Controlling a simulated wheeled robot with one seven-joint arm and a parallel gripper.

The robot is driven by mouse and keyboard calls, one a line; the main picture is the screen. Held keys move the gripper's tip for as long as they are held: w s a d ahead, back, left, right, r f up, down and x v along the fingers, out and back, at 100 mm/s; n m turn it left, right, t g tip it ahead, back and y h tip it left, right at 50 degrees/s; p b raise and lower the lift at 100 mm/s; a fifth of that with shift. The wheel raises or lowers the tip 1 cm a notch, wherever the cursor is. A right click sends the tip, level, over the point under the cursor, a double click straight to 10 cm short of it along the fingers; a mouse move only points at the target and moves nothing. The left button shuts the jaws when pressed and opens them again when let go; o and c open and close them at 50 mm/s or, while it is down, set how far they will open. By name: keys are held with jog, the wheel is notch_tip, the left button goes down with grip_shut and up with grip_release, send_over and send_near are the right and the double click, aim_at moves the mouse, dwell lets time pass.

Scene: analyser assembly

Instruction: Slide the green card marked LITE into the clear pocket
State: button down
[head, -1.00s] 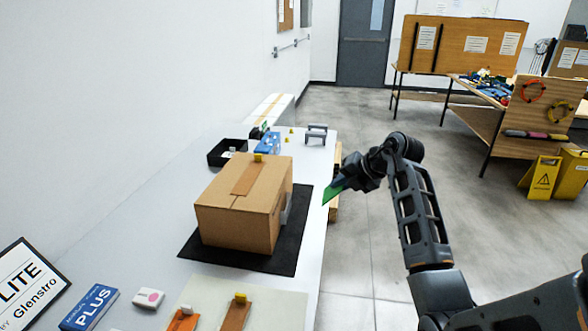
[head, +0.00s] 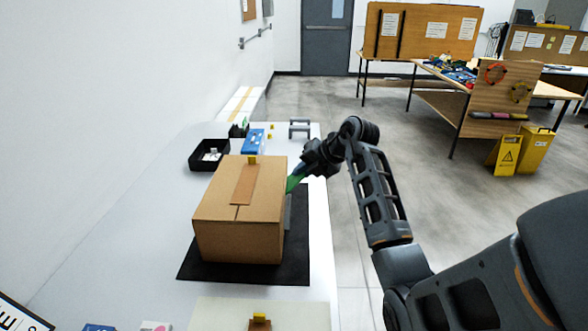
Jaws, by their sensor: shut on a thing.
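The green card (head: 294,182) is held in my gripper (head: 304,173), at the right side of the cardboard box (head: 240,228). The card is tilted and its lower part is close to the box's right face. Its marking cannot be read from here. The clear pocket (head: 288,212) shows as a greyish patch on the box's right face, seen almost edge-on. The card is at or just above the pocket's upper edge; I cannot tell whether it is inside. My gripper's fingers are small and partly hidden.
The box stands on a black mat (head: 295,262) on the white table (head: 140,225). Behind it are a black tray (head: 196,163), a blue box (head: 254,141) and a grey stand (head: 300,128). A pale board (head: 220,312) lies in front.

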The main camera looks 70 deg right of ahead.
notch_tip(320, 180, down, 6)
jog(key=b, duration=0.5)
jog(key=shift+f+b, duration=0.25)
jog(key=shift+b, duration=0.1)
jog(key=shift+p, duration=0.65)
dwell(0.6)
jog(key=shift+f+p, duration=0.3)
jog(key=shift+f, duration=0.1)
dwell(1.1)
jog(key=shift+w+a+f, duration=0.1)
jog(key=shift+w+f, duration=0.1)
jog(key=shift+f, duration=0.5)
dwell(0.6)
jog(key=c, duration=1.2)
grip_release()
